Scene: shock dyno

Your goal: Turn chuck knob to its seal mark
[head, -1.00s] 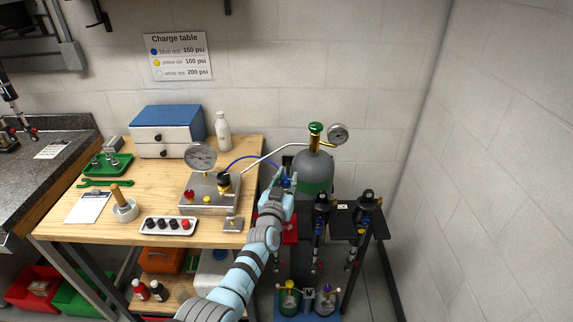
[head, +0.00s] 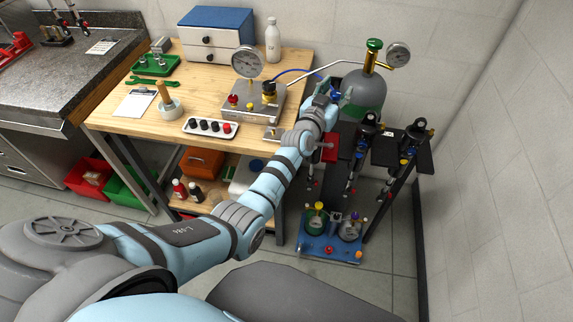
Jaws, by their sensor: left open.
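My left gripper (head: 331,90) is at the right end of the workbench, just in front of the grey-green gas cylinder (head: 362,95). It is small in the picture and open. A blue hose (head: 292,75) runs from the gauge block (head: 252,103) to behind this gripper. I cannot make out the chuck knob or its seal mark; the gripper and wrist cover the area at the hose's end. My right gripper is not in view.
A rack to the right of my left wrist holds upright shocks (head: 364,140). A blue tray (head: 330,247) with two pots sits low below it. The cylinder has a green-topped valve (head: 374,45) and gauge (head: 398,54). A white tray (head: 211,130) lies on the bench.

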